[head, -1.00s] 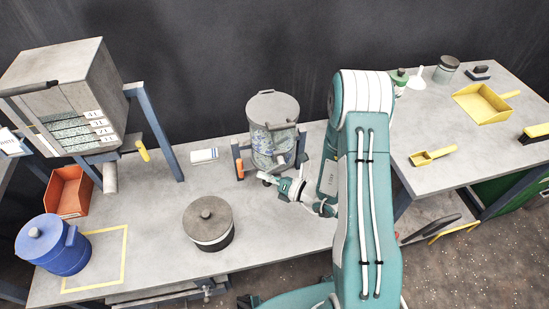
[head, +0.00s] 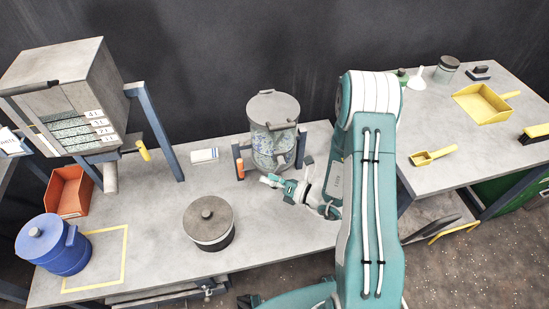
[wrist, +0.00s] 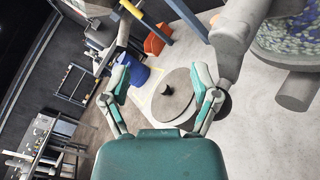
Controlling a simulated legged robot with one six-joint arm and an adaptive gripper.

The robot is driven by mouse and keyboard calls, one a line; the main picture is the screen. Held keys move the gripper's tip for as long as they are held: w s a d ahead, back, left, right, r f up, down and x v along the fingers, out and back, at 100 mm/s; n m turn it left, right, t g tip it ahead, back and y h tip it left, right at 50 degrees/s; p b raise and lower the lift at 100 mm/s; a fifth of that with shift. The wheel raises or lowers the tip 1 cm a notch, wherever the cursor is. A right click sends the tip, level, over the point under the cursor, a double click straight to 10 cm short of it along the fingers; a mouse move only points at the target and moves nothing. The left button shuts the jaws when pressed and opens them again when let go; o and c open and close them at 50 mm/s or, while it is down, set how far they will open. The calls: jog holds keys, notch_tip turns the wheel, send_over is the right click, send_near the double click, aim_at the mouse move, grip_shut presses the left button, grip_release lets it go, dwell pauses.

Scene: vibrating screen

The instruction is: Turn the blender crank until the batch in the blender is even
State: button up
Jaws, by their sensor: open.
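The blender is a clear drum (head: 273,122) with a grey lid, held between posts at the back of the bench. A blue and pale speckled batch (head: 268,156) lies in its lower part; I cannot tell how even it is. An orange grip (head: 240,168) shows on the left post. A grey stub, perhaps the crank, shows at the right post (head: 307,160). My gripper (head: 268,181) is just in front of the drum, open and empty. In the wrist view, the drum (wrist: 285,35) and a grey cylindrical part (wrist: 297,91) are right of my spread fingers (wrist: 170,65).
A dark lidded pot (head: 208,222) stands in front of the blender. A blue drum (head: 53,246), an orange bin (head: 69,191) and a grey sample cabinet (head: 70,95) are at left. A yellow scoop (head: 433,155) and dustpan (head: 487,103) lie on the right bench.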

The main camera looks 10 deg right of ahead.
jog(key=shift+v, duration=2.25)
jog(key=s+d+f+n+t+h, duration=0.3)
jog(key=s+d+f+n+h, duration=0.1)
jog(key=s+d+f+n, duration=0.15)
jog(key=shift+n, duration=0.45)
jog(key=x, duration=0.7)
jog(key=r+x, duration=0.1)
jog(key=x, duration=0.3)
jog(key=shift+s+a, duration=0.15)
jog(key=shift+a, duration=0.15)
jog(key=c, duration=0.7)
